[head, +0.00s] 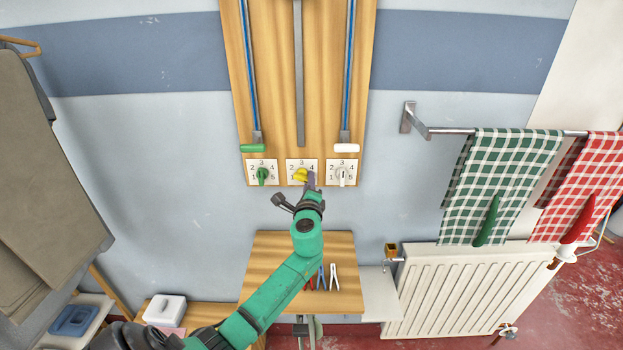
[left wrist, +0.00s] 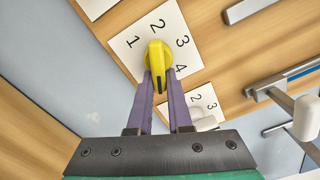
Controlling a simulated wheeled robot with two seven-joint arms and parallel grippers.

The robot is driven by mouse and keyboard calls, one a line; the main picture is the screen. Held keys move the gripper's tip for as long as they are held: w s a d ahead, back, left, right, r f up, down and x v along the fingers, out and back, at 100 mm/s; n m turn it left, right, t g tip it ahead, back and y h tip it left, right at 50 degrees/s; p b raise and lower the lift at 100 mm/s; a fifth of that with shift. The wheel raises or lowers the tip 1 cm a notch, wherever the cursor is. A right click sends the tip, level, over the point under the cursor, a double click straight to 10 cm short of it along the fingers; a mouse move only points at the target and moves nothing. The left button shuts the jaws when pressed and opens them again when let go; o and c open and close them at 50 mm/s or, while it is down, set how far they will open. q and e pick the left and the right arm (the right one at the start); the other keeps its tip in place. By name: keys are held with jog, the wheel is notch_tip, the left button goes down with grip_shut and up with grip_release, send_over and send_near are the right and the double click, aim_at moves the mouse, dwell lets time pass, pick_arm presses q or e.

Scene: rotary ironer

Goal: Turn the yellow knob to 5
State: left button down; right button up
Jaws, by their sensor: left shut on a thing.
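The yellow knob (head: 300,175) sits on the middle of three white number plates low on the wooden board. In the left wrist view the yellow knob (left wrist: 158,55) has a rounded top and a narrower part running down between my fingers. The numbers 1, 2, 3 and 4 show around it; the 5 is hidden. I cannot tell which number the knob points at. My left gripper (left wrist: 160,88) has purple fingers, one on each side of the knob's narrower part, shut on it. In the head view my left gripper (head: 309,181) reaches the knob from below. My right gripper is not in view.
A green knob (head: 262,176) is on the plate to the left, a white knob (head: 342,177) on the plate to the right. Green and white slider handles are above them. A small wooden table (head: 258,262) with pegs stands below. Towels and a radiator (head: 450,285) are at right.

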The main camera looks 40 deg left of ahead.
pick_arm(q)
jog(key=shift+s+a+r+m, duration=0.1)
jog(key=shift+a+r+m, duration=0.1)
jog(key=shift+a+m, duration=0.2)
jog(key=shift+r, duration=0.2)
jog(key=c, duration=0.8)
grip_release()
jog(key=shift+c, duration=0.2)
jog(key=shift+s+a+f, duration=0.15)
jog(key=shift+a+f, duration=0.05)
jog(key=shift+a, duration=0.05)
jog(key=shift+s+d+f, duration=0.1)
jog(key=shift+d, duration=0.25)
jog(key=b+v, duration=0.2)
jog(key=v, duration=1.2)
jog(key=shift+a, duration=0.15)
jog(key=shift+s, duration=0.1)
